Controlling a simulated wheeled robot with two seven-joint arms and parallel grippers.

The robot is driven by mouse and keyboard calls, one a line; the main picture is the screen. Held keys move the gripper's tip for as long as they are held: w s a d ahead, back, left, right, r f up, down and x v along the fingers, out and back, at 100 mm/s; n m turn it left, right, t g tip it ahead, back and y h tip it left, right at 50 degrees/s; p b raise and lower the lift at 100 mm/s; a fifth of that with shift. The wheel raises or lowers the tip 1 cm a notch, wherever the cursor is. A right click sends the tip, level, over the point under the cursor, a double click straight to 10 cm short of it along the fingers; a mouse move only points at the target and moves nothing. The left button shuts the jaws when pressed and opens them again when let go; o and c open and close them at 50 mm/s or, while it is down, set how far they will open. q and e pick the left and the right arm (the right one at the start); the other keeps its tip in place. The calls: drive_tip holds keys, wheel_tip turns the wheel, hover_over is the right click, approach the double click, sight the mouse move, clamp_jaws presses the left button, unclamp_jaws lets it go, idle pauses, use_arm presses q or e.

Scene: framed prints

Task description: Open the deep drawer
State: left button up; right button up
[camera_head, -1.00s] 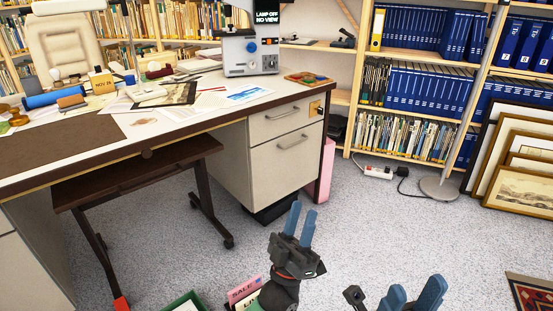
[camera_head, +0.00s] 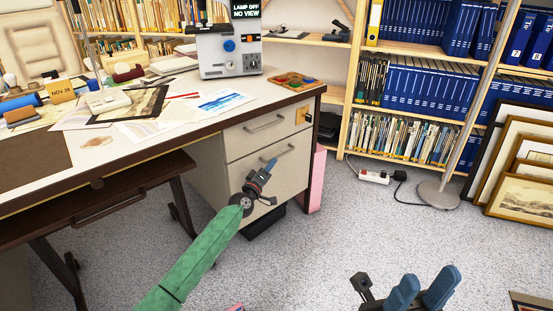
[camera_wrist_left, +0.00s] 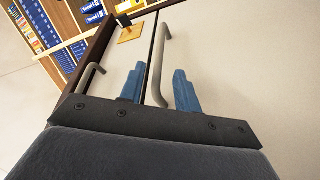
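The desk's drawer unit has a shallow upper drawer (camera_head: 285,127) and a deep lower drawer (camera_head: 290,175), both closed, each with a grey bar handle. The deep drawer's handle (camera_head: 277,153) also shows in the left wrist view (camera_wrist_left: 157,70). My left gripper (camera_head: 270,166) is at this handle, at the end of the green-sleeved arm. In the left wrist view, its blue fingers (camera_wrist_left: 158,90) are apart, one on each side of the handle, with gaps visible. My right gripper (camera_head: 424,288) is open and empty, low over the floor, away from the desk.
A brass lock plate (camera_head: 302,115) with a dark key is beside the upper drawer's handle. A pink object (camera_head: 317,180) stands behind the drawer unit. Framed prints (camera_head: 522,185) lean at the right. The carpet (camera_head: 340,230) before the drawers is clear.

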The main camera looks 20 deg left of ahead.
sight(276, 157)
use_arm(q)
drive_tip(key=shift+b+x, duration=0.4)
drive_tip(key=shift+x, duration=2.2)
drive_tip(key=shift+c, duration=0.4)
clamp_jaws()
